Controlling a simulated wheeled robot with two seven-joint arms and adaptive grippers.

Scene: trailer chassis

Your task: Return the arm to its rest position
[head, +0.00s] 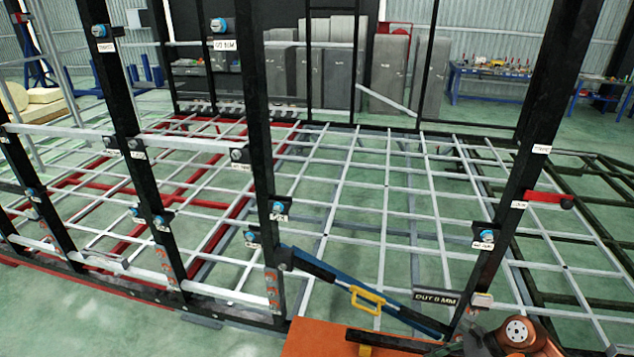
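Neither of my grippers can be made out in the head view, and no arm comes in from the left. The trailer chassis shows as a black upright frame in front of a grid of pale metal bars (385,190). One tall black post (258,130) stands near the middle and another (535,120) leans across the right. Blue round fittings with white labels sit on the posts, one of them on the right post (487,235).
A blue and black bar (330,278) with a yellow loop (367,299) slopes across the lower middle. An orange surface (312,340) and an orange-grey tool-like object (518,332) are at the bottom. A red piece (545,197) sticks out from the right post. A blue workbench (490,80) stands behind.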

